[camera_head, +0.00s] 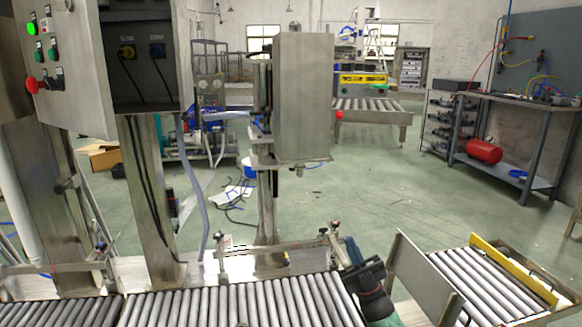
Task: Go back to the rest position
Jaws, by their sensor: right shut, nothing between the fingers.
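My right gripper (354,256) shows at the lower middle, at the right end of the front roller conveyor. It is a dark body with a narrow blue-grey front part pointing up and away from me. It is shut and empty. It overlaps the conveyor's end in the picture; I cannot tell whether it touches it. Most of the right arm is out of view. My left gripper and left arm are not in view.
The front roller conveyor (240,303) runs along the bottom, with a metal lance column (303,100) behind it. A control cabinet (75,70) stands at left. Another roller section (490,285) with a yellow rail lies at right. Green floor behind is mostly clear.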

